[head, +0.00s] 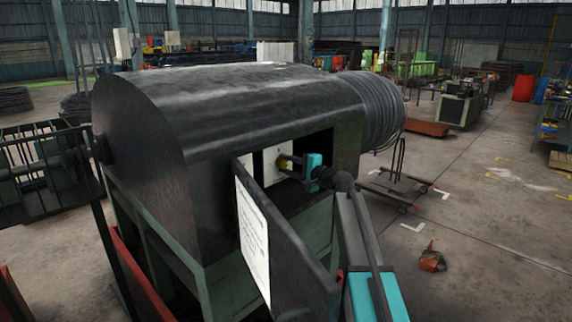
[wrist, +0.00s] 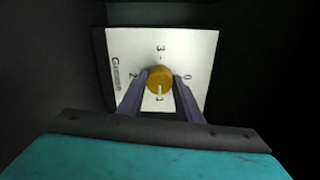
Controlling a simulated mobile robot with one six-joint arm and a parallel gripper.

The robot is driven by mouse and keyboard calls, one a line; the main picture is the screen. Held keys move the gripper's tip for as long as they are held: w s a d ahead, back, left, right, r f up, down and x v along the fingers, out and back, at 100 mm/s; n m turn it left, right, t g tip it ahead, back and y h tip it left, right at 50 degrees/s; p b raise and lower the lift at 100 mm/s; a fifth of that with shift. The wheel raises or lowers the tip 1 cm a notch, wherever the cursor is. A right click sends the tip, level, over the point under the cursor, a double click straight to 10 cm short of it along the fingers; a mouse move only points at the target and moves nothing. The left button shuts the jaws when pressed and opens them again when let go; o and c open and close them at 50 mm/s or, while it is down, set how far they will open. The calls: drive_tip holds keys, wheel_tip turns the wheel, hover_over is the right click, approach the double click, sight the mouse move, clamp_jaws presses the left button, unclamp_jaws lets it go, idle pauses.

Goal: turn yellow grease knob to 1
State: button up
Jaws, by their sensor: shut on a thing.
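The yellow grease knob (wrist: 159,77) sits on a white plate (wrist: 125,45) marked 0, 1, 2 and 3 and lettered along one side. In the wrist view its white pointer line is on the lower side, toward the 1 below it. My gripper (wrist: 159,74) is shut on the knob, one dark finger on each side. In the head view my gripper (head: 289,162) reaches into the opening in the dark housing, at the white plate (head: 272,163). The knob is small and partly hidden there.
The dark drum housing (head: 230,110) surrounds the opening. An open door (head: 290,240) with a white sheet of text stands just left of my arm. A coil of wire (head: 370,108) wraps the drum's right end. An orange tool (head: 432,258) lies on the floor at right.

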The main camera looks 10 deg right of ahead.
drive_tip(key=shift+m, duration=0.3)
drive_tip(key=o, duration=1)
drive_tip(key=shift+o, duration=0.2)
drive_tip(key=shift+s, duration=0.1)
drive_tip(key=b+v, duration=0.2)
drive_tip(key=v, duration=1.1)
drive_tip(key=shift+s+d, duration=0.25)
drive_tip(key=shift+d, duration=0.05)
drive_tip(key=shift+f, duration=0.15)
